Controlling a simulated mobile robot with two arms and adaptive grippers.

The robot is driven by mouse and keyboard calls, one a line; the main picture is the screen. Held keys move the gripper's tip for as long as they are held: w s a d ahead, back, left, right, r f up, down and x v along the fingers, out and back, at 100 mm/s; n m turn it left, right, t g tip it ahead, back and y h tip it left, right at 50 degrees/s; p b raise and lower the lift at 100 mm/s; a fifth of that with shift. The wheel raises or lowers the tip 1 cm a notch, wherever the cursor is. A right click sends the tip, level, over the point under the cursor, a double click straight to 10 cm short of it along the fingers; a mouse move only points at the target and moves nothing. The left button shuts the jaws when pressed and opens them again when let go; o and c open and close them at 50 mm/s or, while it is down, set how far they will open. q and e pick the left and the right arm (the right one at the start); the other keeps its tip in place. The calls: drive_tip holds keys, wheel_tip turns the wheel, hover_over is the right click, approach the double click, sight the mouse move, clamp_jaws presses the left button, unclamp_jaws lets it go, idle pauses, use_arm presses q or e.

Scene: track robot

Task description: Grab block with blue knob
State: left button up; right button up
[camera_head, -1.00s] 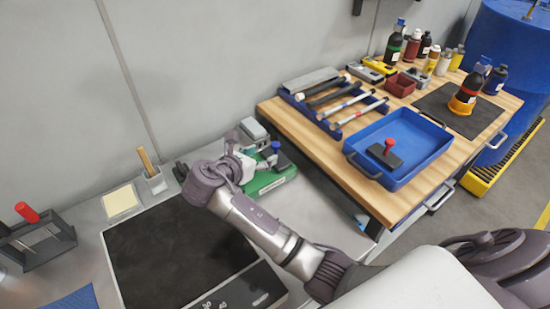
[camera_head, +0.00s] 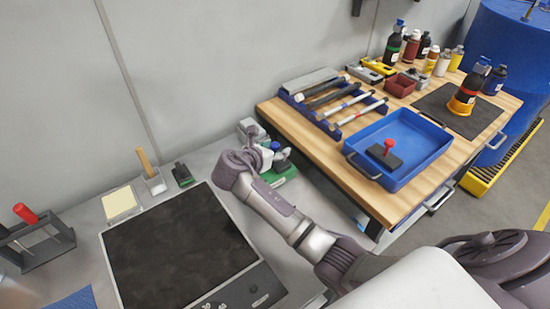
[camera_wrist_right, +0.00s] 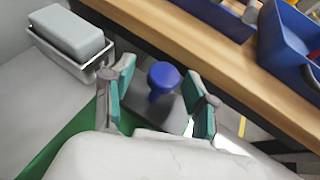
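The block with the blue knob (camera_head: 282,162) sits on a green base (camera_head: 290,174) on the grey bench, near the wooden table's left edge. My right gripper (camera_head: 265,157) is over the base beside the block and partly hidden by my own wrist. In the right wrist view, the round blue knob (camera_wrist_right: 163,75) stands on the dark block (camera_wrist_right: 174,112). The two teal-padded fingers of my right gripper (camera_wrist_right: 160,98) are apart, one to each side of the knob, with gaps visible. My left gripper is not in view.
A grey box in a tray (camera_wrist_right: 72,35) stands left of the fingers in the wrist view. The wooden table (camera_head: 340,170) carries a blue tray (camera_head: 433,160) holding a red-knobbed block (camera_head: 385,157). A black panel (camera_head: 175,245) lies at the left.

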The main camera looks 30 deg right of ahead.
clamp_jaws()
drive_tip(key=shift+r, duration=0.1)
idle(0.3)
